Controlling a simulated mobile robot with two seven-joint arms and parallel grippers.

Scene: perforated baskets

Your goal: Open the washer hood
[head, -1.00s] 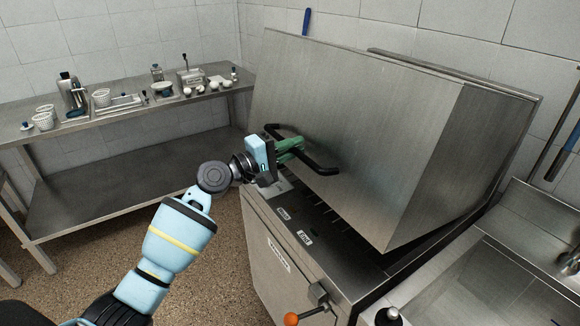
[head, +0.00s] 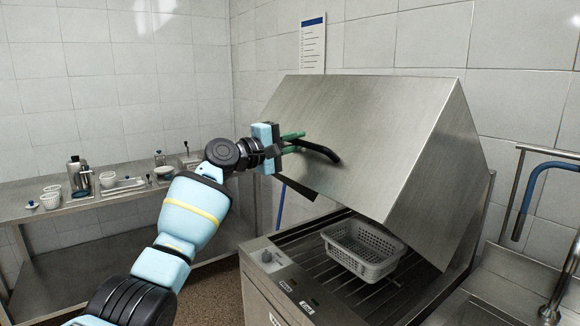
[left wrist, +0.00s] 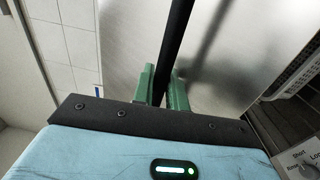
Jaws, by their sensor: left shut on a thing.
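The washer hood (head: 370,130) is a large brushed-steel box, raised and tilted above the washer's base, with its front open at the bottom. A black bar handle (head: 322,150) runs along its front face. My left gripper (head: 292,142) has green fingers shut on this handle. In the left wrist view, the black handle (left wrist: 175,45) passes between the two green fingers (left wrist: 162,88), with the steel hood (left wrist: 225,45) behind it. A grey perforated basket (head: 362,248) sits on the washer's rack under the hood. My right gripper is not in view.
The washer base (head: 290,290) has a front panel with a knob and labels. A steel counter (head: 110,205) with cups, baskets and utensils stands at the left. A sink with a blue-handled tap hose (head: 545,180) is at the right. A tiled wall is behind.

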